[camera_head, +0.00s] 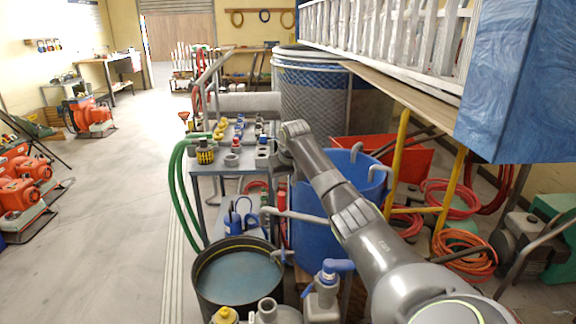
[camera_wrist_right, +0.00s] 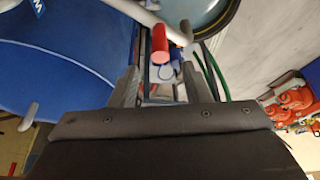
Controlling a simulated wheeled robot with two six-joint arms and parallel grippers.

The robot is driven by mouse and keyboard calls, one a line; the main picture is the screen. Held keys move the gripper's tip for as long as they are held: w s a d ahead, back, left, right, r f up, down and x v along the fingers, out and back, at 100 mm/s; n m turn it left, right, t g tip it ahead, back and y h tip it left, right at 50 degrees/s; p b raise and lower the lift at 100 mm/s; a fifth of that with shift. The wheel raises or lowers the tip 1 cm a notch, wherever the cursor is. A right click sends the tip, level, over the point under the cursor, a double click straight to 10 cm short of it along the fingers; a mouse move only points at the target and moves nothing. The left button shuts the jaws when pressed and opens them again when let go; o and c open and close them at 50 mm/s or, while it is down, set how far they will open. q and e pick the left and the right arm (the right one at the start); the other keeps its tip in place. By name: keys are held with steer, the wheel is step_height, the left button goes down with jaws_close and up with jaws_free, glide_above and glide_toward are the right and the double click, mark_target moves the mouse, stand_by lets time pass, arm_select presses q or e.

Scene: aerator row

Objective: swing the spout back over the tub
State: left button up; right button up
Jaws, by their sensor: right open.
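A pale grey bent pipe, which looks like the spout (camera_head: 296,214), crosses in front of the blue barrel (camera_head: 312,238). Its turned-down end is just behind the black round tub (camera_head: 202,287), which holds bluish water. I cannot tell whether that end is over the tub's rim. In the right wrist view the spout (camera_wrist_right: 150,14) runs near the tub's dark rim (camera_wrist_right: 226,22). A red cylindrical grip (camera_wrist_right: 160,44) shows by the spout, ahead of my right gripper (camera_wrist_right: 160,86). That gripper is open and empty, its fingers apart. In the head view my right arm reaches above the bench end. My left gripper is out of view.
A grey bench (camera_head: 207,170) with bottles and fittings stands left of my right arm. Green hoses (camera_head: 176,185) hang at its left end. A blue-handled valve (camera_head: 333,270) stands right of the tub. Yellow posts (camera_head: 397,160) and coiled hoses are at right.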

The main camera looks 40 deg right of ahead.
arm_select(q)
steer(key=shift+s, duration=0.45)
arm_select(e)
steer(key=v, duration=0.7)
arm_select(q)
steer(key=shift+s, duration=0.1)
